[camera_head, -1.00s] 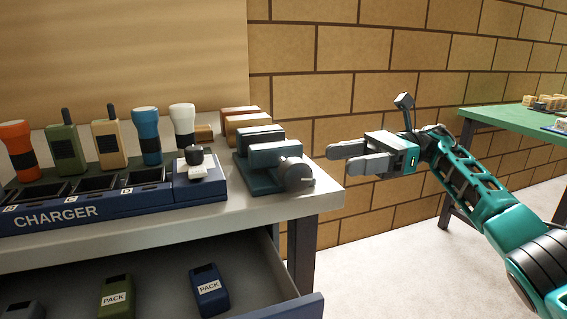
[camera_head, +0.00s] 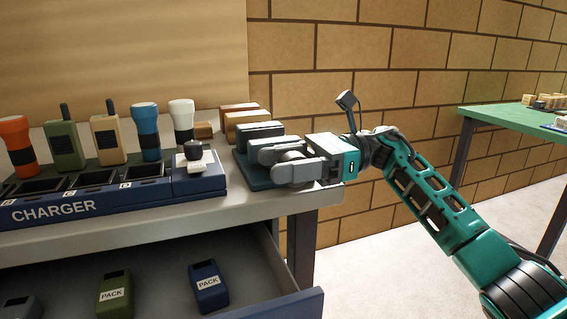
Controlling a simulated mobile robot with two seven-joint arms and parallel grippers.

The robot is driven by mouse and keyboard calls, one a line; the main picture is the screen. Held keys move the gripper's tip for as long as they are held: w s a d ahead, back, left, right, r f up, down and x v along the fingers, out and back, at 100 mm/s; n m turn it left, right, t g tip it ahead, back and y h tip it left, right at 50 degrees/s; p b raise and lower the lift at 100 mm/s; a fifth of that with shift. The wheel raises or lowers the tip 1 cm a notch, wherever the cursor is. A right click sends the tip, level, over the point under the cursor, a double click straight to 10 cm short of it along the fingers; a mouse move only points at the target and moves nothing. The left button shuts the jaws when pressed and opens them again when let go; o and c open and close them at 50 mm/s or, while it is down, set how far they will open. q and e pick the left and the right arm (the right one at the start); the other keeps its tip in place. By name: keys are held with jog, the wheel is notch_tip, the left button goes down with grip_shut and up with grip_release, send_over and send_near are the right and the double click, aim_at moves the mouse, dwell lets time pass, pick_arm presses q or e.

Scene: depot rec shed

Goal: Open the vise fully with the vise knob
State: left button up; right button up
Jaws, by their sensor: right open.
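The vise (camera_head: 256,173) is a small dark teal block with two dark grey jaw blocks (camera_head: 260,131), on the right end of the grey workbench. Its round grey vise knob (camera_head: 290,157) faces the bench's right edge and is largely hidden by my right gripper. My right gripper (camera_head: 268,163) reaches in from the right with its two grey fingers open, one on the far side and one on the near side of the knob. I cannot tell whether the fingers touch it. My left gripper is not in view.
Left of the vise is a blue charger (camera_head: 110,200) with a white-and-black switch block, radios and flashlights behind it. Wooden blocks (camera_head: 245,118) stand behind the vise. An open drawer (camera_head: 150,275) below holds packs. A green table (camera_head: 515,117) stands far right.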

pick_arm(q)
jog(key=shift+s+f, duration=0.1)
pick_arm(e)
jog(key=c, duration=1)
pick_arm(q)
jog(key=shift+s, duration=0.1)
pick_arm(e)
jog(key=shift+o, duration=0.2)
jog(key=shift+h, duration=0.3)
jog(key=shift+t+h, duration=0.3)
jog(key=shift+h, duration=0.2)
jog(key=h+p, duration=0.1)
jog(key=t+h, duration=0.1)
jog(key=h, duration=0.1)
jog(key=shift+a+f+p, duration=0.15)
jog(key=shift+f+p, duration=0.15)
jog(key=shift+p, duration=0.05)
jog(key=shift+f+h+p, duration=0.1)
jog(key=shift+h+p, duration=0.2)
jog(key=shift+h, duration=0.3)
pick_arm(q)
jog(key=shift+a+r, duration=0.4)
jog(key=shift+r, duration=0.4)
pick_arm(e)
jog(key=shift+f+t+h, duration=0.15)
jog(key=shift+t+h, duration=0.15)
jog(key=shift+h, duration=0.2)
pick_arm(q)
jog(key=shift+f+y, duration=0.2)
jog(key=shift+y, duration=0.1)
